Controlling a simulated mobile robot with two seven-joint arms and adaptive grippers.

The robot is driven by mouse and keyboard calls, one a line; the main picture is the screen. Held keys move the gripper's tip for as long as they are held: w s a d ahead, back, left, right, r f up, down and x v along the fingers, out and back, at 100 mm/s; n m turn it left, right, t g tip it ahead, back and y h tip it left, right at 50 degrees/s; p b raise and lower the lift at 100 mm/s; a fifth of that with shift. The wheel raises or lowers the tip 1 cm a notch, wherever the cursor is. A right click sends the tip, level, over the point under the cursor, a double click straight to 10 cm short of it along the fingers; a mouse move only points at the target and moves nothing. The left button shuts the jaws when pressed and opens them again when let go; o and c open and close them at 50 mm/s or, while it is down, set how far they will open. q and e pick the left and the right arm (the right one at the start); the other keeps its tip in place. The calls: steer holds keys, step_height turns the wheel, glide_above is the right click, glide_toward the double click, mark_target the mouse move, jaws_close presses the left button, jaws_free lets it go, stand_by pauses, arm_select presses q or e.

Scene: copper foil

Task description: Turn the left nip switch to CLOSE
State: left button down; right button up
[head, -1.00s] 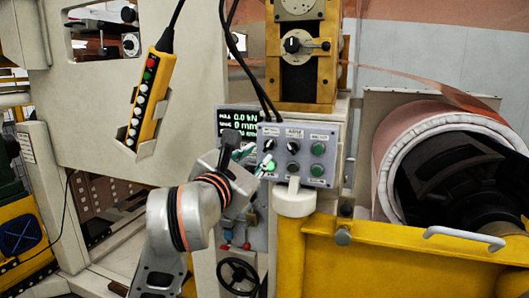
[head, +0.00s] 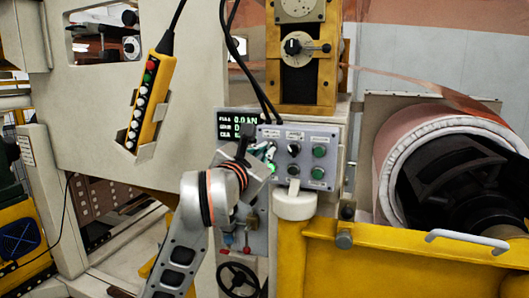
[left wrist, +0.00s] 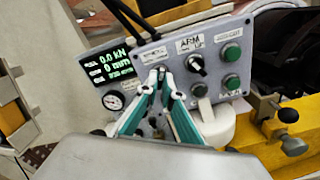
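The grey control panel (head: 300,174) faces me, with labelled knobs and green buttons. The left nip switch is the top-left knob, under the label (left wrist: 153,55); my fingertips mostly hide it, so its setting is not readable. My left gripper (head: 271,153) reaches the panel from the lower left. In the left wrist view its two green-padded fingers (left wrist: 158,74) converge at this switch, with a narrow gap between the tips. Whether they press on the knob is not clear. The arm switch (left wrist: 196,63) is just to the right, untouched. My right gripper is not in view.
A display (head: 236,124) stands left of the panel and a white rounded block (head: 294,204) juts out below it. Black cables (head: 254,84) hang above. A yellow pendant (head: 150,95) is at the left; a copper roll (head: 400,145) and yellow frame (head: 400,250) are at the right.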

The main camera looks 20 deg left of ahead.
arm_select(q)
steer(key=shift+n, duration=0.3)
steer(key=shift+n+b, duration=1.55)
steer(key=shift+n, duration=4.05)
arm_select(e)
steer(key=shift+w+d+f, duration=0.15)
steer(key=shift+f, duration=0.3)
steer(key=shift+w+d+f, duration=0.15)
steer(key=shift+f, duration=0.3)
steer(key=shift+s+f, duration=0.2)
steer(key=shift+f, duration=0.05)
arm_select(q)
steer(key=c, duration=2.2)
jaws_free()
